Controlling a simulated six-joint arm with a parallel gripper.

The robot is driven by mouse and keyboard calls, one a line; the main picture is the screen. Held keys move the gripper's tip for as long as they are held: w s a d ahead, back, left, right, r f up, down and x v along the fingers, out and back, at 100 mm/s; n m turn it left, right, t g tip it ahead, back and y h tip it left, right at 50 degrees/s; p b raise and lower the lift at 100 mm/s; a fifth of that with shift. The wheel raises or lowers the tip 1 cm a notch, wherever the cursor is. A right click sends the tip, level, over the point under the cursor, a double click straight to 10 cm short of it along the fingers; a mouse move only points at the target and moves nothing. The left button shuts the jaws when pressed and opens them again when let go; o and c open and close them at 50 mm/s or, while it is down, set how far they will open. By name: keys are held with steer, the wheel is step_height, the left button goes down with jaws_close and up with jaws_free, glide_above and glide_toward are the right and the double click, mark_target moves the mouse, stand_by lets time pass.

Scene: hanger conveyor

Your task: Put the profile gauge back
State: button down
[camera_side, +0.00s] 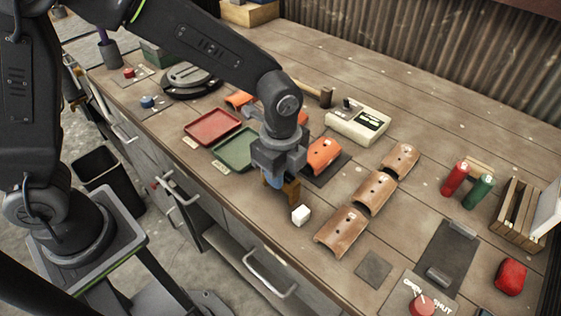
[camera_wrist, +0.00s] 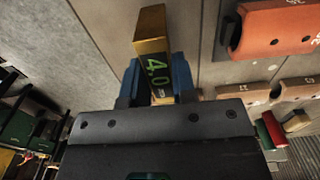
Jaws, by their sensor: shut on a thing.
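My gripper (camera_side: 268,180) is shut on a brass block marked 4.0, which I take to be the profile gauge (camera_wrist: 151,32). In the wrist view the blue fingers of my gripper (camera_wrist: 157,80) sit on either side of it. A bare dark square pad (camera_side: 373,269) lies on the table to the right.
Several curved tan pieces (camera_side: 375,192) stand in a row to the right, and an orange curved piece (camera_side: 323,156) sits close behind my gripper. Red (camera_side: 214,127) and green (camera_side: 236,148) trays lie to the left. A slotted wooden rack (camera_side: 518,212) stands far right.

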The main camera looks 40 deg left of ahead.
steer(key=shift+f, duration=0.35)
steer(key=c, duration=0.8)
jaws_free()
steer(key=shift+c, duration=0.2)
step_height(320, 180, up, 14)
steer(key=shift+f, duration=0.1)
steer(key=s+a+r+n+t, duration=0.2)
steer(key=s+a+n+t, duration=0.3)
steer(key=s+a+n, duration=0.8)
steer(key=a+n, duration=0.2)
steer(key=n, duration=0.3)
steer(key=shift+s+a+t, duration=0.3)
steer(key=shift+s+a, duration=0.05)
